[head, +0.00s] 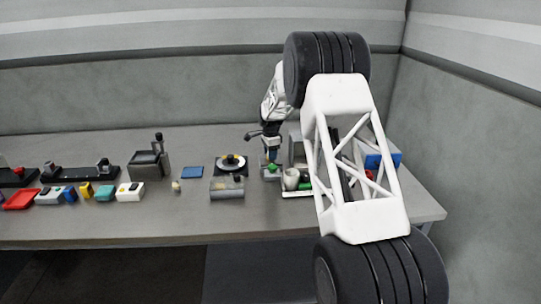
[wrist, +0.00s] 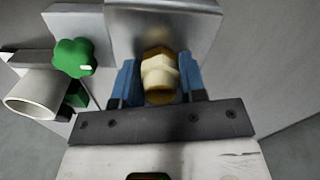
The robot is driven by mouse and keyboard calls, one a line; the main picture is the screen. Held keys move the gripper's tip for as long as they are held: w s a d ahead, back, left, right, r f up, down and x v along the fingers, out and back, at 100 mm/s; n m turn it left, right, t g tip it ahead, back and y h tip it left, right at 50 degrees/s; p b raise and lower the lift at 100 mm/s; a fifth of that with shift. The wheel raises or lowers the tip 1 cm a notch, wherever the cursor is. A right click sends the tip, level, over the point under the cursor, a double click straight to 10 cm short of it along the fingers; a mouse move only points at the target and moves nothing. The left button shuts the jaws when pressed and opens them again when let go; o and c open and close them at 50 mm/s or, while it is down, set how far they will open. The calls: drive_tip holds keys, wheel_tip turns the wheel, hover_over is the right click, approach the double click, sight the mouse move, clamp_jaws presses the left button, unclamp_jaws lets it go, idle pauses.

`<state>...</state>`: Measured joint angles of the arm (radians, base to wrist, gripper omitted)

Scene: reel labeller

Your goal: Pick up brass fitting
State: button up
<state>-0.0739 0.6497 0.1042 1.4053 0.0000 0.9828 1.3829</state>
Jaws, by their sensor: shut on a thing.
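The brass fitting (wrist: 159,76) shows in the wrist view as a gold and cream hexagonal piece between the two blue fingers. My gripper (wrist: 160,88) is shut on it, with one finger on each side. In the head view my gripper (head: 271,154) is above the table, by the left end of a light tray. The fitting cannot be made out in the head view. I cannot tell whether it still touches what is below it.
In the wrist view a grey metal block (wrist: 163,18) is just beyond the fitting. A green knob (wrist: 74,57) and a white cylinder (wrist: 38,92) are to the left.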

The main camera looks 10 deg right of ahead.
wheel_tip(320, 180, up, 10)
drive_tip(key=shift+f, duration=0.15)
idle(0.4)
idle(0.6)
